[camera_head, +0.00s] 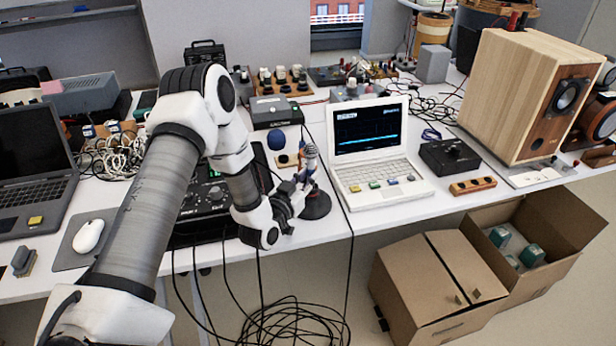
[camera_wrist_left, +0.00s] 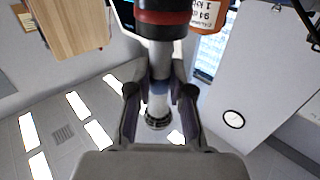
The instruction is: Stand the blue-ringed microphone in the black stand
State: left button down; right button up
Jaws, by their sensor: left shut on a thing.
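The microphone (camera_head: 310,153), with a grey head and blue lower down, stands close to upright at the table's front edge. My left gripper (camera_head: 299,186) is shut on its body. In the left wrist view the fingers (camera_wrist_left: 159,98) close on both sides of a pale shaft (camera_wrist_left: 160,62) with a bluish band; a dark part with a red band shows at the top. The black stand (camera_head: 318,208) has a round base directly below and beside the gripper. The gripper partly hides the microphone's lower end, so I cannot tell whether it is in the stand.
A white laptop (camera_head: 380,175) stands just right of the stand. A blue ball-shaped head (camera_head: 276,140) is behind the gripper. A black mixer (camera_head: 205,200) lies left, under my arm.

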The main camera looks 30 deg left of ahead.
pick_arm(q)
jog(key=c, duration=1)
grip_release()
jog(key=shift+o, duration=0.2)
jog(key=s+d, duration=0.1)
jog(key=s, duration=1.1)
